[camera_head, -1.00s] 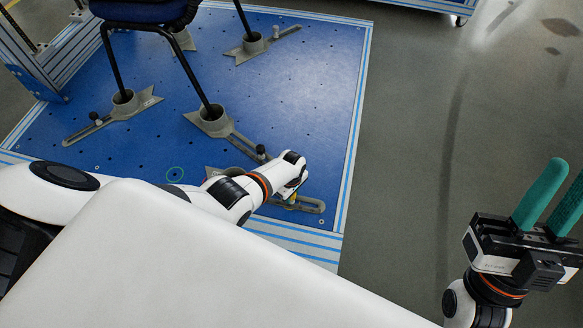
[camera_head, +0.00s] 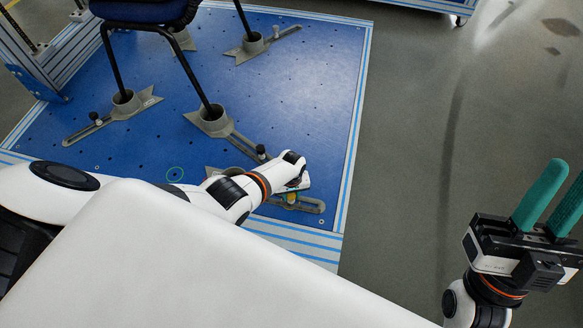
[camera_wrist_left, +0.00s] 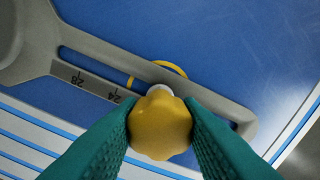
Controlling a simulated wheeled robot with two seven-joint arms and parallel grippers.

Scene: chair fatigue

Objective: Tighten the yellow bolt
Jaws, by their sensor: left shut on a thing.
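The yellow bolt (camera_wrist_left: 160,125) has a lobed knob and sits at the slot of a grey slotted clamp (camera_wrist_left: 225,103). In the left wrist view the two green fingers of my left gripper (camera_wrist_left: 160,130) press on the knob from both sides. In the head view the left gripper (camera_head: 293,190) is over the front right clamp, and a bit of the yellow bolt (camera_head: 292,198) shows below it. My right gripper (camera_head: 541,205) is open and empty at the right, with its green fingers apart and pointing up, away from the bolt.
A chair (camera_head: 180,55) stands on the blue platform (camera_head: 310,80), its legs in grey clamps with dark knobs. Open grey floor (camera_head: 410,150) lies to the right.

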